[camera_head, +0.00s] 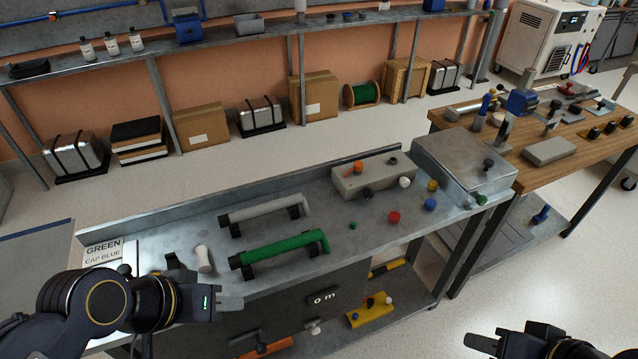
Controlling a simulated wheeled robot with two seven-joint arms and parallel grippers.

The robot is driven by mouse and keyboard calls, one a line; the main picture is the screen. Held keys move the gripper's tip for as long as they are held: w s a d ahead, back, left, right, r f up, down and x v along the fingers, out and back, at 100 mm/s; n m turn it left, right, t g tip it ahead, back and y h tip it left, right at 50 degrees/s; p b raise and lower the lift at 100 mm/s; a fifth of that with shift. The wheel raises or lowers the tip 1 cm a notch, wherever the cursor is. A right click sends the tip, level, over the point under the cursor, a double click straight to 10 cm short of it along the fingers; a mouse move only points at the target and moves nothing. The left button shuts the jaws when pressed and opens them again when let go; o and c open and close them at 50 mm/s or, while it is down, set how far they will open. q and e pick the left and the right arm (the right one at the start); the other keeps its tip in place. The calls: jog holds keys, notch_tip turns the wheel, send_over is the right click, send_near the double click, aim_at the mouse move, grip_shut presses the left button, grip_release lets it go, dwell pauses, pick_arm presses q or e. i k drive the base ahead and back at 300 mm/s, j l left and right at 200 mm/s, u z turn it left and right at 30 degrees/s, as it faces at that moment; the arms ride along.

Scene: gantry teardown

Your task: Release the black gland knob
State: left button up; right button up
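Several small black knobs show, and I cannot tell for certain which is the gland knob. One black knob (488,163) stands on the grey metal box (450,155) at the bench's right end. Another black knob (392,161) sits on the beige block (365,180), beside an orange knob (358,167). My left gripper (236,303) is at the bench's front edge, lower left, below the green pipe and well away from these knobs. My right gripper (472,342) is low at the right, in front of the bench. Neither gripper visibly holds anything; their finger gaps are unclear.
A green pipe (285,249) and a grey pipe (265,209) lie on black supports on the metal bench (150,225). Red (394,217), blue (430,204) and white (404,182) knobs stand right of them. A wooden table (545,175) with tools stands at the right.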

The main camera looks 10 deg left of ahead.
aim_at(368, 193)
jog(key=i+l+u, duration=0.1)
jog(key=u, duration=0.35)
jog(key=l+u, duration=0.45)
jog(key=i+l+u, duration=0.1)
jog(key=l+u, duration=0.15)
jog(key=u, duration=0.15)
jog(key=l+u, duration=0.25)
jog(key=u, duration=0.2)
jog(key=l+u, duration=0.1)
jog(key=l, duration=0.3)
jog(key=k+l, duration=0.15)
jog(key=l, duration=0.25)
jog(key=l+u, duration=0.15)
jog(key=l, duration=0.25)
jog(key=k+l, duration=0.15)
jog(key=l, duration=0.25)
jog(key=k+l+u, duration=0.15)
jog(key=l, duration=0.65)
jog(key=k+u, duration=0.05)
